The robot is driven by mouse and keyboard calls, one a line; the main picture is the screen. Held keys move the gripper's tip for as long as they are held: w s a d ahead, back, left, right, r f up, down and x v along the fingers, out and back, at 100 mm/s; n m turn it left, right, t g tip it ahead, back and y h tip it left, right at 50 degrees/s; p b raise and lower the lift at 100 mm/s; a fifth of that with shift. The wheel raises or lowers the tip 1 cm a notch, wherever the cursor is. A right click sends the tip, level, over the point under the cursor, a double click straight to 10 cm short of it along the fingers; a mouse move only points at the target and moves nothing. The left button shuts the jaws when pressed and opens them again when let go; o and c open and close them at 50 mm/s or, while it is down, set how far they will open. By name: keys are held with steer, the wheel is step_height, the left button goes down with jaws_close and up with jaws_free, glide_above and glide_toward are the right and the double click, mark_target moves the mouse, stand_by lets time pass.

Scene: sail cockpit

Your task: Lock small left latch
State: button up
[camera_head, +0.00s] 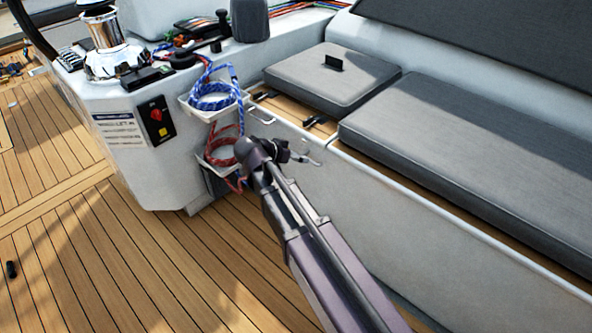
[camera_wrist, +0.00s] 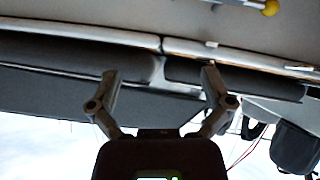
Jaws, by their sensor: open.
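The small seat hatch (camera_head: 330,75) has a grey cushion with a black handle. Along its front wooden edge are two small latches: the left latch (camera_head: 264,96) and a darker right latch (camera_head: 319,121). Whether the left latch is locked is too small to tell. My gripper (camera_head: 312,154) is in front of the bench face, below and to the right of the left latch, apart from it. In the wrist view, which looks inverted, my gripper (camera_wrist: 160,75) is open and empty. The bench edge there shows small light fittings, probably the latches (camera_wrist: 212,44).
A long grey cushion (camera_head: 480,150) lies right of the hatch. Blue rope (camera_head: 212,97) and red rope (camera_head: 218,152) hang in holders left of the bench. A console with a winch (camera_head: 103,45) stands at left. The wooden deck (camera_head: 150,270) is largely clear.

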steer(key=a+f+m+t+b, duration=0.1)
steer(key=a+f+t+b, duration=0.2)
steer(key=a+f+b, duration=0.2)
steer(key=a+b, duration=0.2)
steer(key=a, duration=0.2)
steer(key=shift+w+f, duration=0.25)
steer(key=shift+w+d+b, duration=0.1)
steer(key=shift+b, duration=0.2)
steer(key=b, duration=0.5)
glide_toward(303, 155)
steer(key=w+d+f, duration=0.2)
steer(key=w+f, duration=0.1)
steer(key=shift+w+d+f, duration=0.1)
steer(key=shift+w+d, duration=0.15)
steer(key=shift+w, duration=0.2)
steer(key=shift+w+d+f, duration=0.1)
steer(key=shift+w+d, duration=0.1)
steer(key=shift+w, duration=0.25)
